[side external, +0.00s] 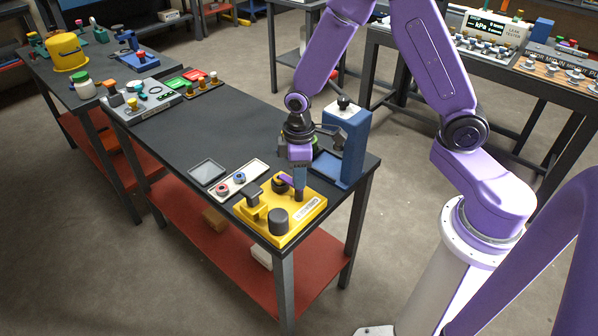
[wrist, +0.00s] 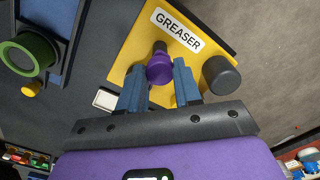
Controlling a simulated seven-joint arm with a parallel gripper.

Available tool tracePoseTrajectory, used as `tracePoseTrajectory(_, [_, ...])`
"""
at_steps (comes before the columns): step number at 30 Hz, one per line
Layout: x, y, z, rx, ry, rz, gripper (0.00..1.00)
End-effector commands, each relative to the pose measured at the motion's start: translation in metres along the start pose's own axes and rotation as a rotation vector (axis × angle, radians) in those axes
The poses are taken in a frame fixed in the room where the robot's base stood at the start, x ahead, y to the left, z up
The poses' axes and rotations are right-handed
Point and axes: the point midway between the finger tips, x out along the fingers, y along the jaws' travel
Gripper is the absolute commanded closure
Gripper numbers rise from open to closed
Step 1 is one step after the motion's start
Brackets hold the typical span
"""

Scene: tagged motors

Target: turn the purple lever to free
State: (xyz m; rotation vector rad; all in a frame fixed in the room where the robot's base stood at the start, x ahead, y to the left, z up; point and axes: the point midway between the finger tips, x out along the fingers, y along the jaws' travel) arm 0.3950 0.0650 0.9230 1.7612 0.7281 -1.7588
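The yellow greaser unit (side external: 308,212) sits at the table's near corner, and its GREASER label faces the wrist camera (wrist: 177,29). The purple lever (side external: 287,181) is on this unit. In the wrist view its round purple end (wrist: 160,70) shows between my gripper's two blue fingers (wrist: 160,82), with a dark post (wrist: 160,47) just beyond it. My gripper (side external: 299,178) is down over the unit, pointing downward. The fingers stand apart on either side of the lever end. I cannot tell whether they press on it. Part of the lever is hidden by my gripper.
A dark round knob (wrist: 221,76) stands close beside the right finger. A blue stand (side external: 346,140) rises behind my gripper. A tray with rings (side external: 252,171) and a grey tray (side external: 207,172) lie left of the unit. The table's middle is clear.

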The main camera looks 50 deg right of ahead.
Motion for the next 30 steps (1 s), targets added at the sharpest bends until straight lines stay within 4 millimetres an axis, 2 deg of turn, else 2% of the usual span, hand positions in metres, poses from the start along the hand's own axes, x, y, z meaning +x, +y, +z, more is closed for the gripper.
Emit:
tracePoseTrajectory(8, [-0.0002, -0.0003, 0.0, 0.016, -0.001, 0.0, 0.97])
tracePoseTrajectory(14, [-0.0001, -0.0004, 0.0002, 0.094, -0.002, -0.001, 0.97])
tracePoseTrajectory(30, [-0.0002, -0.0003, 0.0002, 0.566, -0.002, -0.001, 0.97])
